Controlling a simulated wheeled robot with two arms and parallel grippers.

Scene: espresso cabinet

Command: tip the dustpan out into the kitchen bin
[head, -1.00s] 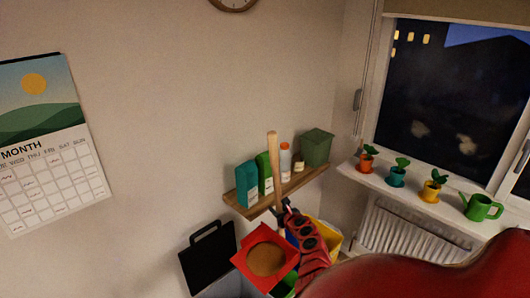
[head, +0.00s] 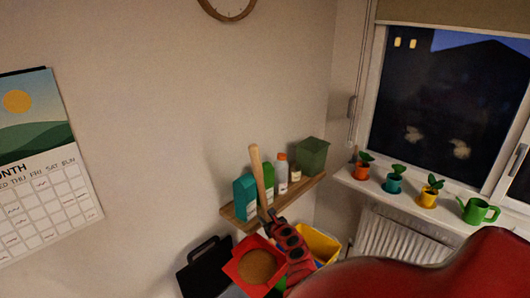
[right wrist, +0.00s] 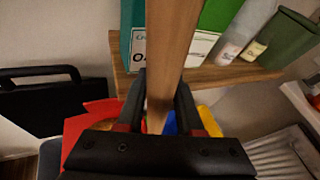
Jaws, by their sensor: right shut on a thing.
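The red dustpan (head: 236,271) holds a heap of brown crumbs (head: 262,266). Its wooden handle (head: 257,170) points up, leaning a little left. My right gripper (head: 272,214) is shut on the handle; the right wrist view shows the handle (right wrist: 172,45) between the two black fingers (right wrist: 160,98). A bin with a raised black lid (head: 205,268), seemingly the kitchen bin, stands just left of the dustpan. Its opening is mostly hidden or cut off at the bottom. The dustpan is above and beside it. My left gripper is out of view.
A wooden wall shelf (head: 302,187) with cartons, bottles and a green caddy (head: 312,155) is close behind the handle. A yellow bin (head: 322,245) stands right of the dustpan. Potted plants and a green watering can (head: 478,211) line the windowsill.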

